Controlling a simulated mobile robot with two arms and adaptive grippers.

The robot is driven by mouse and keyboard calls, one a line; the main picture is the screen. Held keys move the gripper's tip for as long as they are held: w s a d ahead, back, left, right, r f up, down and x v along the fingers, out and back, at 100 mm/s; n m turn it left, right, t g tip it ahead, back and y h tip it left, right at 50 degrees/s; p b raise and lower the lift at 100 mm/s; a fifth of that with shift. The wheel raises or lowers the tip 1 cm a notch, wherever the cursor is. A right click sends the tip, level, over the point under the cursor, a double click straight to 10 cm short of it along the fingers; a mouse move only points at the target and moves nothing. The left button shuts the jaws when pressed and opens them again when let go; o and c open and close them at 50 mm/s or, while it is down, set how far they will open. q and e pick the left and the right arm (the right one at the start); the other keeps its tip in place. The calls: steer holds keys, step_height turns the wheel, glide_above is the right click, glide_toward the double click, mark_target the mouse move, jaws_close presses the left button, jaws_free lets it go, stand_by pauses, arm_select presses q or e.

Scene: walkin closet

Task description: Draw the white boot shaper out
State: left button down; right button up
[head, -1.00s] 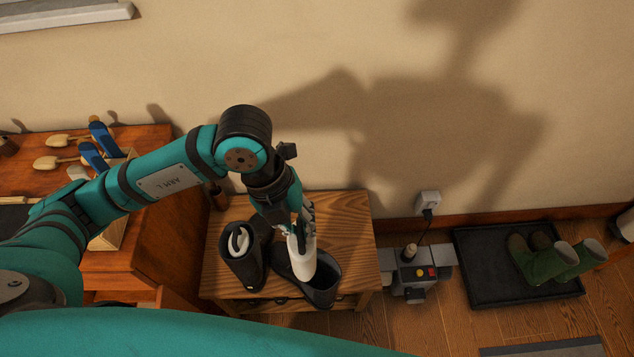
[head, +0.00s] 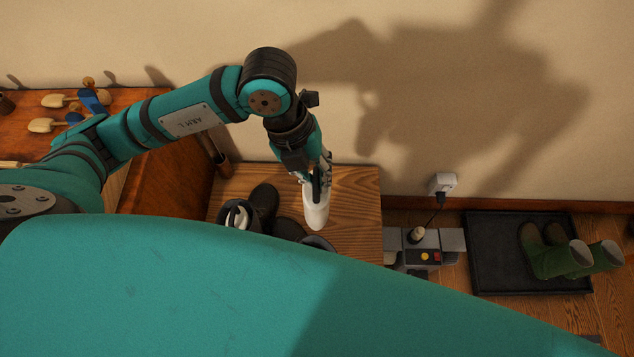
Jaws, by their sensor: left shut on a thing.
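The white boot shaper (head: 316,210) is in my left gripper (head: 319,180), which is shut on its upper end. The shaper hangs down above the wooden bench and appears clear of the dark boot (head: 318,243) below it. My teal body hides most of that boot. My right gripper is not in view.
The wooden bench (head: 355,200) has bare room on its right. A grey device (head: 425,250) with a plugged-in cord stands right of it. Wooden shoe trees (head: 45,125) lie on the left cabinet.

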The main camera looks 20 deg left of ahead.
arm_select(q)
steer(key=shift+s+f, duration=0.15)
steer(key=shift+f, duration=0.25)
steer(key=shift+f+b, duration=0.55)
steer(key=shift+f, duration=0.3)
steer(key=shift+f+b, duration=0.6)
steer(key=shift+f, duration=0.75)
steer(key=shift+r+p, duration=4)
steer(key=shift+r, duration=0.3)
steer(key=shift+r+p, duration=1.5)
steer(key=shift+r, duration=0.7)
